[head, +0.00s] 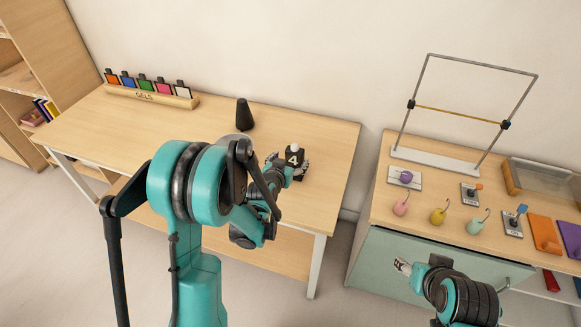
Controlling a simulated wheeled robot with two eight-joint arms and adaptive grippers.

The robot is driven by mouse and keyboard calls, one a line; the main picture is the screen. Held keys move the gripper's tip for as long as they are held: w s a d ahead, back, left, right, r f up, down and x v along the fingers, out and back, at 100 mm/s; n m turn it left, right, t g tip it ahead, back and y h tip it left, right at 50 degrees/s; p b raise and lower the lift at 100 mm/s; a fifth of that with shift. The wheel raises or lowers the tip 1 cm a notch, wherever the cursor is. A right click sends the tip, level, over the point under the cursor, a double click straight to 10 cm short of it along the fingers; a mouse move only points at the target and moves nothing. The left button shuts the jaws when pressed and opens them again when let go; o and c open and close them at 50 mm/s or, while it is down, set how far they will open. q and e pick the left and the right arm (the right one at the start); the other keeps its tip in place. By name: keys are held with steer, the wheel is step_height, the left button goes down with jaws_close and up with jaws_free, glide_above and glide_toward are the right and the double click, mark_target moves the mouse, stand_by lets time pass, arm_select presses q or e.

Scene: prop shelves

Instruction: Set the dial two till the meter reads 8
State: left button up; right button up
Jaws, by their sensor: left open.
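A small dark block with a white figure 4 on its front (292,159) stands near the right side of the left table. A white round knob or ball sits on its top. My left gripper (288,170) is open, with its fingers on either side of this block; I cannot tell whether they touch it. No label reading "two" can be made out on it. My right gripper (403,267) is in front of the green cabinet, low in the view; its finger gap is too small to judge.
A wooden rack (150,97) with coloured cards is at the back left. The right cabinet top holds a metal frame (465,108), a purple knob on a white plate (405,178), two lever switches (470,194) and coloured hooked weights (438,216).

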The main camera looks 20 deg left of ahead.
mark_target(293, 156)
arm_select(q)
steer(key=b+x, duration=0.1)
steer(key=x, duration=0.4)
steer(key=shift+w+f, duration=0.1)
steer(key=shift+w, duration=0.1)
arm_select(e)
steer(key=shift+f, duration=0.7)
arm_select(q)
steer(key=c, duration=1.5)
arm_select(e)
jaws_close()
